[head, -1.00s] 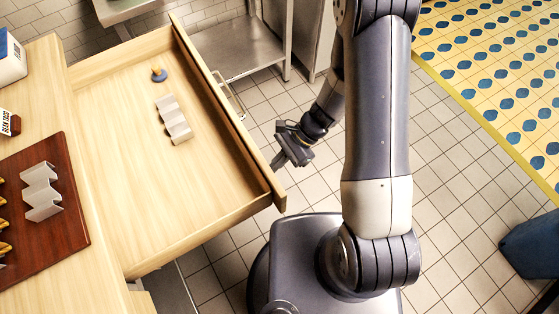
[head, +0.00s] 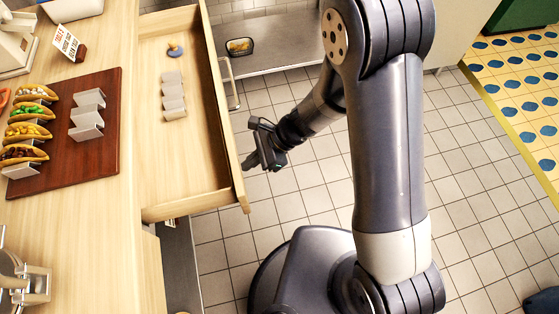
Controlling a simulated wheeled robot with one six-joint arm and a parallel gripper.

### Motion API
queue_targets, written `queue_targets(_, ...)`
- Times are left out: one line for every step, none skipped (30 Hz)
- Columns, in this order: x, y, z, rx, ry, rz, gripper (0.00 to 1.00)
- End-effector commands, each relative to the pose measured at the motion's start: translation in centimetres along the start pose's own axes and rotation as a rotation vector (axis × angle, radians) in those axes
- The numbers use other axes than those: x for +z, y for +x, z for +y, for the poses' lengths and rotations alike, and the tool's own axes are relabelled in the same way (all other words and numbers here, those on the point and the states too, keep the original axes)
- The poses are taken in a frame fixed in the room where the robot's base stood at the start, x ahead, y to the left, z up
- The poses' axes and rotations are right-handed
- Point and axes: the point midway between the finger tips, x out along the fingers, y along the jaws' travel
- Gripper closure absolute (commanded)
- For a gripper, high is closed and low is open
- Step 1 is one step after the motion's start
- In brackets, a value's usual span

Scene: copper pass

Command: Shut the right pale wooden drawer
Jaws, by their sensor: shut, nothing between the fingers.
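The pale wooden drawer (head: 206,190) stands partly open, pulled out to the right from under the pale counter. Its front panel (head: 224,110) has a metal handle (head: 230,84) on the outer side. Inside lie a grey wavy taco holder (head: 173,96) and a small blue-grey knob-like thing with a tan top (head: 175,50). My gripper (head: 247,163) is shut and empty, just outside the drawer front near its lower end in the picture. I cannot tell whether the fingertips touch the panel.
The counter holds a red-brown board (head: 72,165) with several filled tacos (head: 27,131) and an empty wavy holder (head: 87,115). A steel shelf (head: 275,50) with a small dark container (head: 239,46) stands beyond the drawer. Tiled floor (head: 310,175) is open to the right.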

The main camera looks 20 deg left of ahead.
Motion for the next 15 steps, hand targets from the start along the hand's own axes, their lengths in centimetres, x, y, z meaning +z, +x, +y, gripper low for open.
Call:
queue_targets(1.0, 1.4, 0.0, 0.003, -0.008, 0.0, 1.0)
queue_targets(1.6, 2.0, 0.0, 0.003, -0.009, 0.0, 1.0)
queue_targets(2.4, 2.7, 0.0, 0.003, -0.008, -0.001, 1.0)
queue_targets(3.0, 3.3, -0.1, 0.003, -0.008, 0.0, 1.0)
queue_targets(3.6, 3.9, 0.0, 0.003, -0.008, 0.0, 1.0)
queue_targets(4.4, 4.7, 0.0, 0.004, -0.008, -0.001, 1.0)
queue_targets(5.0, 5.3, 0.0, 0.003, -0.007, -0.001, 1.0)
queue_targets(5.6, 5.9, 0.0, 0.003, -0.008, 0.0, 1.0)
queue_targets(6.4, 6.7, 0.0, 0.003, -0.007, -0.001, 1.0)
queue_targets(7.0, 7.2, 0.0, 0.003, -0.008, -0.001, 1.0)
queue_targets(7.6, 7.8, 0.0, 0.003, -0.007, -0.001, 1.0)
queue_targets(8.4, 8.6, 0.0, 0.002, -0.008, 0.0, 1.0)
queue_targets(9.0, 9.2, 0.0, 0.003, -0.007, -0.001, 1.0)
queue_targets(9.6, 9.8, 0.0, 0.003, -0.007, -0.001, 1.0)
queue_targets(10.4, 10.5, 0.0, 0.002, -0.006, -0.001, 1.0)
